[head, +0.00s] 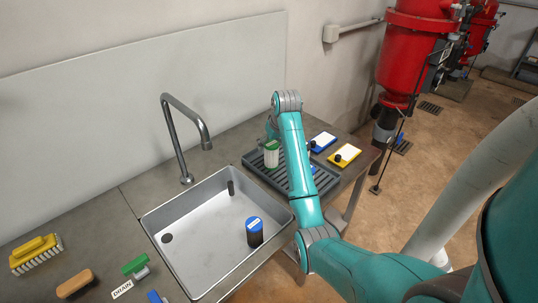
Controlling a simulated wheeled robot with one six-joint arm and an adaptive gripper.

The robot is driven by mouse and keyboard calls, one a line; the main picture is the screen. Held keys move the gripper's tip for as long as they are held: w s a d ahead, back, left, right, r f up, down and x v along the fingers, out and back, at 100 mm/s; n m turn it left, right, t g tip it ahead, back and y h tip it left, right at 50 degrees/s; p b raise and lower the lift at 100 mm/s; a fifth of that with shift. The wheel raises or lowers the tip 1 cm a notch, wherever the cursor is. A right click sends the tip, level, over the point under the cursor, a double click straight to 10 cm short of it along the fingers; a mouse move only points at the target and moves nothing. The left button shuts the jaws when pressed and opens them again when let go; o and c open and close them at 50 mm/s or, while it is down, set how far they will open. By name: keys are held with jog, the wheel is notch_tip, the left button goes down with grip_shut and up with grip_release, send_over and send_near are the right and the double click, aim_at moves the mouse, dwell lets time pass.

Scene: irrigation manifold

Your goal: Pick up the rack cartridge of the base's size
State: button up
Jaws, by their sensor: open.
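A grey slatted rack (326,181) stands on the counter right of the sink. A white cartridge with a green top (271,155) stands upright on its left part. A small blue-topped piece (313,169) shows just right of my forearm, mostly hidden. My gripper (267,134) is partly hidden behind my forearm, close above the green-topped cartridge. It is open; whether its fingers are around the cartridge cannot be told. A dark cylinder with a blue top (254,233) stands in the sink. I cannot tell which item is the base.
The steel sink (195,222) has a tap (186,130) behind it. A yellow brush (36,254), brown brush (75,284) and green piece (135,265) by a DRAIN label lie at left.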

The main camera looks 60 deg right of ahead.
jog(key=shift+d+x, duration=0.15)
jog(key=shift+x, duration=1.65)
jog(key=shift+d+x, duration=0.1)
jog(key=shift+x, duration=1.7)
jog(key=c, duration=1.2)
